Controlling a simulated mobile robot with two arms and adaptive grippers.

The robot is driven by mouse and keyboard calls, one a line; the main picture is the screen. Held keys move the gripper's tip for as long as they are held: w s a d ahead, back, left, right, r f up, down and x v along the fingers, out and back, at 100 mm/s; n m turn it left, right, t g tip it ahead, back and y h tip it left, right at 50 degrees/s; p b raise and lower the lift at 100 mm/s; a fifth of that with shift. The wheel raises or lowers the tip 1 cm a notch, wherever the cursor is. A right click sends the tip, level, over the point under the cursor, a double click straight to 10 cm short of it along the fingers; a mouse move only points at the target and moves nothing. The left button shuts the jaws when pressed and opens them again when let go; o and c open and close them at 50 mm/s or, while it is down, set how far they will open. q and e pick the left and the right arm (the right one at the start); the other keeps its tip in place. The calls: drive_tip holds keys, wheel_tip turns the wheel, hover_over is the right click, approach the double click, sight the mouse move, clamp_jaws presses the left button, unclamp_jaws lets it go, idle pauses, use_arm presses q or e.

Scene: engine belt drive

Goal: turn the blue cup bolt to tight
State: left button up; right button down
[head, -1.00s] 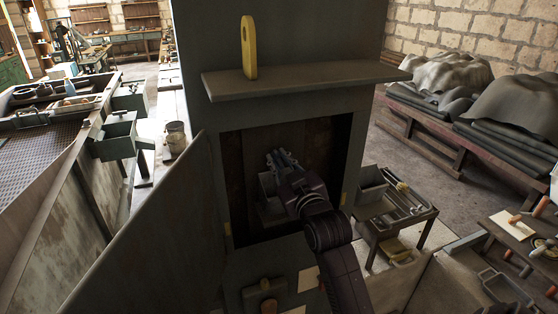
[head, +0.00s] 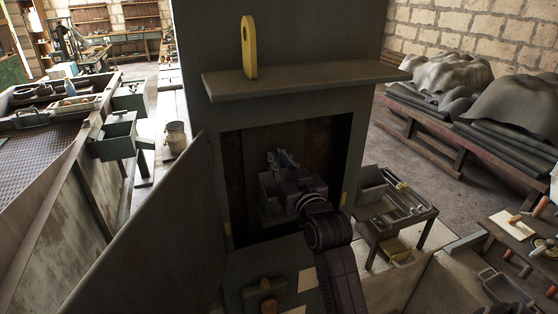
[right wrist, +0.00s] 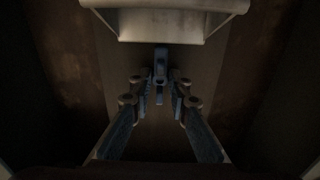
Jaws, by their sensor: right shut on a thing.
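My right gripper (head: 284,158) reaches into the dark recess of the tall grey cabinet (head: 280,108). In the right wrist view its two blue-grey fingers (right wrist: 160,98) come together around a small blue upright piece (right wrist: 160,62), which looks like the blue cup bolt. The fingers are shut on it. Its lower part is partly between the fingertips, and its setting is too dark to judge. In the head view the bolt cannot be told apart from the fingers. My left gripper is not in view.
A pale box-like part (right wrist: 165,22) sits just beyond the bolt in the right wrist view. The recess walls are close on both sides. A shelf (head: 300,80) with a yellow tag (head: 249,48) juts out above. An open door panel (head: 150,235) stands at left.

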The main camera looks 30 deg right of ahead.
drive_tip(key=shift+f, duration=0.25)
drive_tip(key=c, duration=2.2)
unclamp_jaws()
drive_tip(key=o, duration=0.4)
drive_tip(key=shift+s+r, duration=0.1)
drive_tip(key=shift+r, duration=0.1)
drive_tip(key=v, duration=1.2)
drive_tip(key=shift+f, duration=0.1)
